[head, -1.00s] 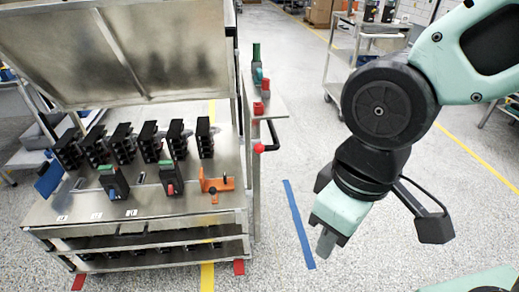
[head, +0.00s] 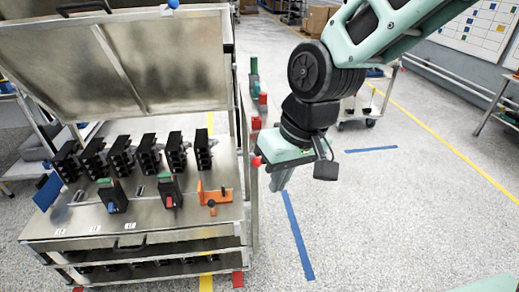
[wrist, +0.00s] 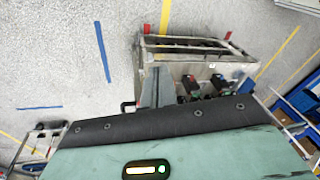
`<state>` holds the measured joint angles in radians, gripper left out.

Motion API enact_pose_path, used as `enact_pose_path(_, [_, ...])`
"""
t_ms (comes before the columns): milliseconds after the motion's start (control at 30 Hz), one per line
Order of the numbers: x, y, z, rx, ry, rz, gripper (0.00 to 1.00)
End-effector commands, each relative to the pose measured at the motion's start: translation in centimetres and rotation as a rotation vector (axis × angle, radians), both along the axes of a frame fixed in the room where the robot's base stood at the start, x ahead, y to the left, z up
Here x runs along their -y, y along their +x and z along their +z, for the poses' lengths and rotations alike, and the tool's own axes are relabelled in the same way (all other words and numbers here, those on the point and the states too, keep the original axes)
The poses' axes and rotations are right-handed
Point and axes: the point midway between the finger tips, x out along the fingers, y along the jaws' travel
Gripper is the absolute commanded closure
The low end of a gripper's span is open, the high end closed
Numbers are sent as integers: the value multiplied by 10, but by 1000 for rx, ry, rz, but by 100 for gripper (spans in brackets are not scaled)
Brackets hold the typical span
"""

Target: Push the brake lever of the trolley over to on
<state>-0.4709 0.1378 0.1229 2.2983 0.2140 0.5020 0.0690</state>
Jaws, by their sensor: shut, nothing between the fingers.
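The trolley (head: 232,218) stands at the left of the head view, its lid raised. A red ball knob (head: 257,161) at its right side appears to be the end of the brake lever; the rest of the lever is hard to make out. My gripper (head: 277,186) is shut and empty, fingers pointing down, just right of and below the knob. I cannot tell whether they touch. In the wrist view the fingers (wrist: 155,90) overlap the trolley's edge, and a black bar (wrist: 128,106) shows just left of them. The red knob is not clear there.
Black breakers (head: 150,152) stand in a row on the trolley top, with an orange bracket (head: 214,196) near its right edge. Green and red parts (head: 262,98) sit at the trolley's right side, close to my arm. The floor right of the blue tape (head: 298,235) is clear.

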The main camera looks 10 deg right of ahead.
Motion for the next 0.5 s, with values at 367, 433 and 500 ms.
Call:
enact_pose_path(367, [21,214,-6,241,57,-437,100])
enact_pose_path(433, [25,226,-7,263,55,-459,100])
enact_pose_path(500, [27,232,-9,271,54,-468,100])
